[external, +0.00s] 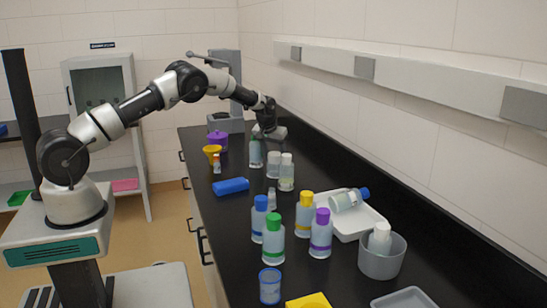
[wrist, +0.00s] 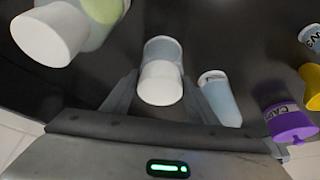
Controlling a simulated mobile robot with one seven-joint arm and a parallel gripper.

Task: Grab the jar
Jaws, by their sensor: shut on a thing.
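My gripper (external: 270,137) is down over the far part of the black bench in the external view. In the wrist view, a small white-capped jar (wrist: 161,80) sits between the two fingers of my gripper (wrist: 163,88), which are shut on it. It looks upright, with its pale body partly hidden below the cap. In the external view the jar (external: 273,164) shows as a pale shape under the fingers. I cannot tell whether it still touches the bench.
A pale bottle (wrist: 220,98) is close beside the right finger, and a white-capped bottle (wrist: 50,35) is at left. A purple container (wrist: 290,122) is further right. Several coloured-cap bottles, a white tray (external: 372,222) and a grey tub (external: 381,262) occupy the near bench (external: 440,262).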

